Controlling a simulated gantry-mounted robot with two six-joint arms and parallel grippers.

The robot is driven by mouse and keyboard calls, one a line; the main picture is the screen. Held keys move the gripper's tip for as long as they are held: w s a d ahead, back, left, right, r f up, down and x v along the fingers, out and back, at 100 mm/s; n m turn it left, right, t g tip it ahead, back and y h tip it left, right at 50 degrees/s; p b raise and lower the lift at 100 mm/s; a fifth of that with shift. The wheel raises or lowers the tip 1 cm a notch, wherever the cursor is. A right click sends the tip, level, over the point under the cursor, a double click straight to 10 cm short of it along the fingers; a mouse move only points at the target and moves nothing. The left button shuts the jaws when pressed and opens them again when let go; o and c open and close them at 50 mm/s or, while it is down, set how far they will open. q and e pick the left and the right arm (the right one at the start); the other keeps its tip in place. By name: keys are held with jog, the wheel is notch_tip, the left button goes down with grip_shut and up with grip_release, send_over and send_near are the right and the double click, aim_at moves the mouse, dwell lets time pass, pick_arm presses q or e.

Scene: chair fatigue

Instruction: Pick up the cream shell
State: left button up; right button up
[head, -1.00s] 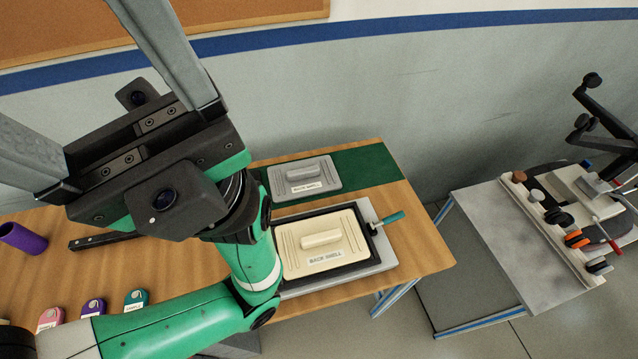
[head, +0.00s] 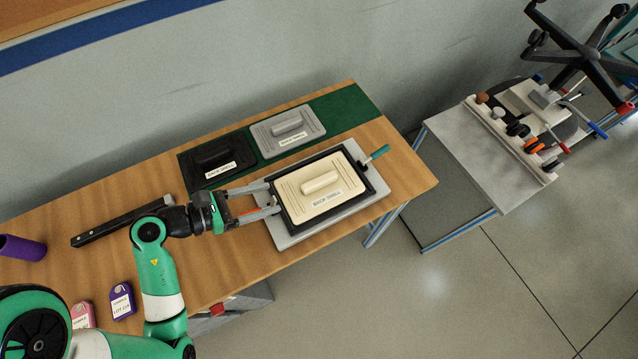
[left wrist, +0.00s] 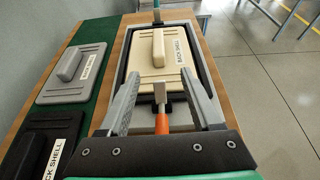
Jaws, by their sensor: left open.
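The cream shell (head: 322,183) is a flat panel with a raised grip block and a "BACK SHELL" label. It lies in a black-rimmed grey fixture (head: 283,235) on the wooden table. My left gripper (head: 273,198) is open at the fixture's left edge, pointing toward the shell. In the left wrist view the cream shell (left wrist: 178,68) lies ahead of the open fingers (left wrist: 162,88), with its grip block beyond the tips. An orange-handled clamp (left wrist: 162,123) shows between the fingers. I cannot tell whether the fingers touch the fixture. My right gripper is not in view.
A grey shell (head: 288,131) and a black shell (head: 217,161) lie on a green mat (head: 345,110) behind the fixture. A teal-handled clamp (head: 376,154) stands at the fixture's right. A black bar (head: 120,222) and purple cup (head: 22,248) are at left. A tool table (head: 470,190) stands right.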

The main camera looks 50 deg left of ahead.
aim_at(305, 187)
pick_arm(q)
jog(key=b+x, duration=0.1)
jog(key=x, duration=0.4)
jog(key=shift+w, duration=0.1)
jog(key=b+x, duration=0.1)
jog(key=x, duration=0.3)
jog(key=shift+w+f, duration=0.1)
jog(key=shift+w, duration=0.55)
grip_shut()
